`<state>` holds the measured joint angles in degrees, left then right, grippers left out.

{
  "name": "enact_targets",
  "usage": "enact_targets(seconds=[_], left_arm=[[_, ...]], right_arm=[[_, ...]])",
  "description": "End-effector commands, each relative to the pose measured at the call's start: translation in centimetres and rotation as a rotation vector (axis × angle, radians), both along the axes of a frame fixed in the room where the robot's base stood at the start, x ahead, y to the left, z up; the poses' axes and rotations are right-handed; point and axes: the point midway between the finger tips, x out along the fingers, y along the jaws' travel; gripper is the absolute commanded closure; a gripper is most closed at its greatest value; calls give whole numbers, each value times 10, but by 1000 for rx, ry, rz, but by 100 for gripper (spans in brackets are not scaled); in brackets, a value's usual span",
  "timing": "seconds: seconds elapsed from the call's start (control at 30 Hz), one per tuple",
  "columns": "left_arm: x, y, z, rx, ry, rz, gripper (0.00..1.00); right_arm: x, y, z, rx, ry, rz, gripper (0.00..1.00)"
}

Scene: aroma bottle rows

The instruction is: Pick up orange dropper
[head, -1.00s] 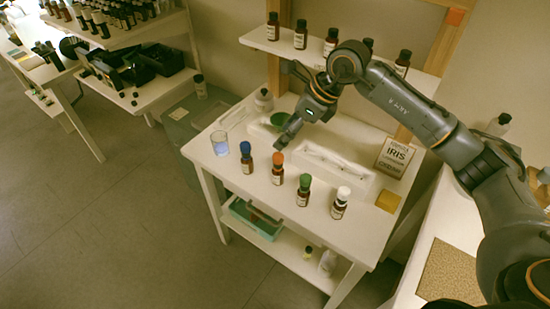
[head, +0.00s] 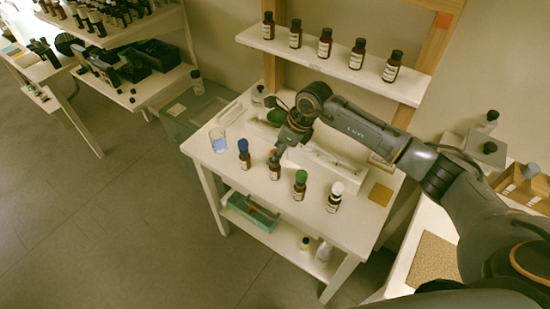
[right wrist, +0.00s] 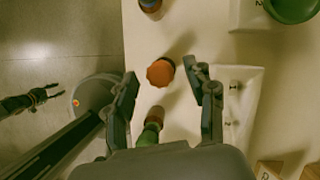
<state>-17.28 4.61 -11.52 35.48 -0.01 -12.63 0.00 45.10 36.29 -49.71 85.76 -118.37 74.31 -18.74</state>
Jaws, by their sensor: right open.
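The orange dropper (head: 274,173) is a brown bottle with a pale label and an orange cap, standing upright on the white table (head: 240,188). It stands in a front row between a blue-capped bottle (head: 244,158) and a green-capped one (head: 300,185). My right gripper (head: 277,153) points down over it and partly hides its cap. In the right wrist view the orange cap (right wrist: 160,72) shows between the tips of my open right gripper (right wrist: 161,71), with space on both sides. A dark two-pronged part at that view's left edge may be my left gripper; its state is unclear.
A white-capped bottle (head: 336,196) ends the row on the right. A glass beaker (head: 219,141) stands at the left. A white tray (head: 325,163) lies behind the row. A shelf (head: 330,67) with several brown bottles is above the back edge.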

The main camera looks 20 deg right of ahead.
Motion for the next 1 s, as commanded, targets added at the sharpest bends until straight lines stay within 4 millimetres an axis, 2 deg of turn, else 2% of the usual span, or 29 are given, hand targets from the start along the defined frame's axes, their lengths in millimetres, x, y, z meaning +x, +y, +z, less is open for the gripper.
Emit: enact_targets(seconds=[0.13,0.37,0.4,0.63,1.0], left_arm=[[2,0,6,-1,-3,1,60],[3,0,5,0,-5,2,60],[3,0,5,0,-5,2,60],[3,0,5,-1,-5,2,60],[3,0,4,-1,-5,2,60]], right_arm=[[3,5,-13,1,1,-1,45],[4,5,-16,1,-2,1,45],[4,5,-16,1,-2,0,47],[4,5,-15,1,-2,0,80],[5,5,-13,1,-3,-1,80]])
